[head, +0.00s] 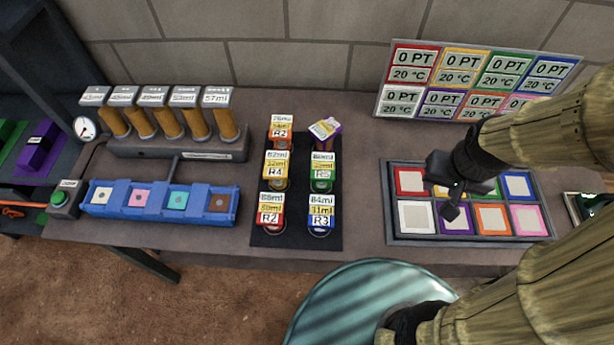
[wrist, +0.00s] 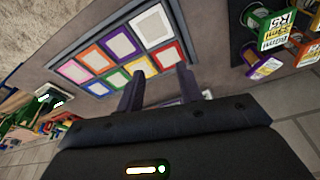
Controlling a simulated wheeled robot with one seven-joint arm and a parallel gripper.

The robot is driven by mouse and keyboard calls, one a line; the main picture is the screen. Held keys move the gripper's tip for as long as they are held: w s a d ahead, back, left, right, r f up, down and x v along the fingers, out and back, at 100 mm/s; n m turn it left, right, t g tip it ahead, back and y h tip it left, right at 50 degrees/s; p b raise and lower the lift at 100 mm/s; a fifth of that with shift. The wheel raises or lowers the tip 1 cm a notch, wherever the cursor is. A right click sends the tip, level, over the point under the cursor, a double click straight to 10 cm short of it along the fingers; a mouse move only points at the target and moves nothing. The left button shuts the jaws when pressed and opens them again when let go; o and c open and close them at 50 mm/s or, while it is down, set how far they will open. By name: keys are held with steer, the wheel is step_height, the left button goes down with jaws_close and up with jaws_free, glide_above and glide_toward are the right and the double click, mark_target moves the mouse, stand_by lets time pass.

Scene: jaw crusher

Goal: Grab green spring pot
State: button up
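The green spring pot (head: 322,175) stands on a black mat (head: 302,215), in the right column, between a blue-labelled pot in front and a purple-labelled pot behind. Its label reads R5. It also shows in the wrist view at the upper right (wrist: 272,30). My gripper (head: 457,203) is over the tray of coloured squares, well to the right of the green pot. In the wrist view my gripper (wrist: 160,74) has its two fingers apart with nothing between them.
The purple-labelled pot (head: 326,129) looks tilted. Red, yellow and orange-labelled pots share the mat. The coloured tray (head: 392,236) lies right of the mat, with a sign board (head: 382,98) behind. A blue rack (head: 160,212) and several tubes stand left.

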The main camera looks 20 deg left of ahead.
steer(key=shift+a, duration=0.2)
steer(key=o, duration=0.6)
steer(key=shift+f, duration=0.2)
steer(key=o, duration=0.7)
step_height(320, 180, down, 2)
steer(key=shift+f+m+g+b, duration=0.15)
steer(key=shift+m+g+b, duration=0.45)
steer(key=shift+o, duration=0.5)
steer(key=f+m+g+y, duration=0.1)
steer(key=f, duration=0.1)
steer(key=a+f+m+g+b, duration=0.1)
steer(key=f, duration=0.1)
steer(key=shift+w+a+g+y+b, duration=0.1)
steer(key=shift+w+g+y+b, duration=0.1)
steer(key=shift+g+y+b, duration=0.15)
steer(key=w+a+f+m+g+y+b, duration=0.1)
steer(key=w+a+f+m+y+b, duration=0.2)
steer(key=y, duration=0.5)
steer(key=w+a+f+m+g+y+b, duration=0.2)
steer(key=w+a+f+m+y+b, duration=0.1)
steer(key=w+m+y, duration=0.4)
step_height(320, 180, down, 3)
steer(key=shift+w+a+r+m+y, duration=0.1)
steer(key=shift+w+a+m+y, duration=0.35)
steer(key=shift+m, duration=0.55)
